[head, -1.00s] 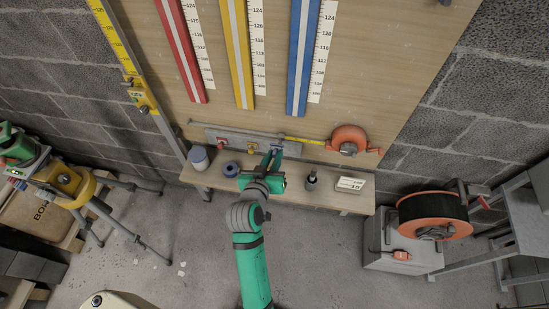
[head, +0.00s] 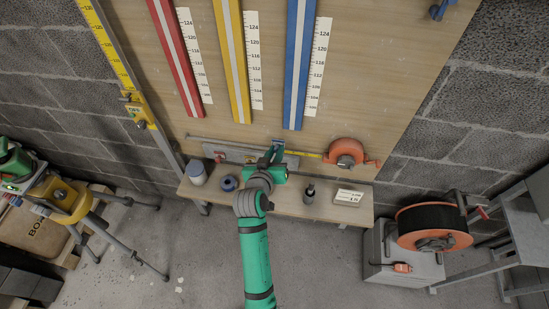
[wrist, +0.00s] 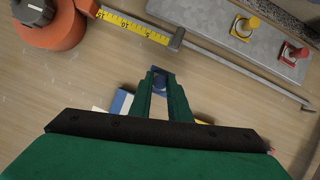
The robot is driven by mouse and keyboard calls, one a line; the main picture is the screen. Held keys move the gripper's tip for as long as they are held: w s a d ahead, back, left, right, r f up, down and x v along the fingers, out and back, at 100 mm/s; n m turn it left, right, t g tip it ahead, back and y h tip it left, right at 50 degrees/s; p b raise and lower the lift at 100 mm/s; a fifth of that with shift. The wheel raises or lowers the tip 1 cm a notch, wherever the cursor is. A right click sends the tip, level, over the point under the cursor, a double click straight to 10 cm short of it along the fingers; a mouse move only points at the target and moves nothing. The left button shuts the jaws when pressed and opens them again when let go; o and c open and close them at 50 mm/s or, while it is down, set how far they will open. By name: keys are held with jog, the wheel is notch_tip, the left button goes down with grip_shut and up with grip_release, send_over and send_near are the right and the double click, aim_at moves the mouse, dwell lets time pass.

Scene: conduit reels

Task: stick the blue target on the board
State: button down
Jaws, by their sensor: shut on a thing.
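My gripper (head: 275,154) is shut on the small blue target, low in front of the wooden board (head: 380,75). In the wrist view the blue target (wrist: 159,71) shows between the fingertips (wrist: 159,84); the fingers hide part of it. The board carries red (head: 175,50), yellow (head: 233,55) and blue (head: 297,70) upright strips, each with a white number scale beside it. The blue strip's lower end is above and right of my gripper. The yellow target (wrist: 245,26) and red target (wrist: 290,54) sit on a grey metal plate (wrist: 203,14).
An orange tape measure (head: 346,152) with yellow tape drawn out is right of my gripper. A cable reel (head: 433,228) stands at right.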

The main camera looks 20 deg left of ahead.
aim_at(277, 144)
jog(key=shift+w+a, duration=0.2)
jog(key=shift+w, duration=0.7)
jog(key=shift+w+a, duration=0.15)
jog(key=shift+w, duration=0.7)
jog(key=shift+w+a, duration=0.2)
jog(key=shift+w, duration=0.3)
dwell(1.5)
jog(key=c, duration=1.1)
grip_release()
jog(key=s+d, duration=0.2)
jog(key=s, duration=0.6)
jog(key=shift+s, duration=0.4)
dwell(0.7)
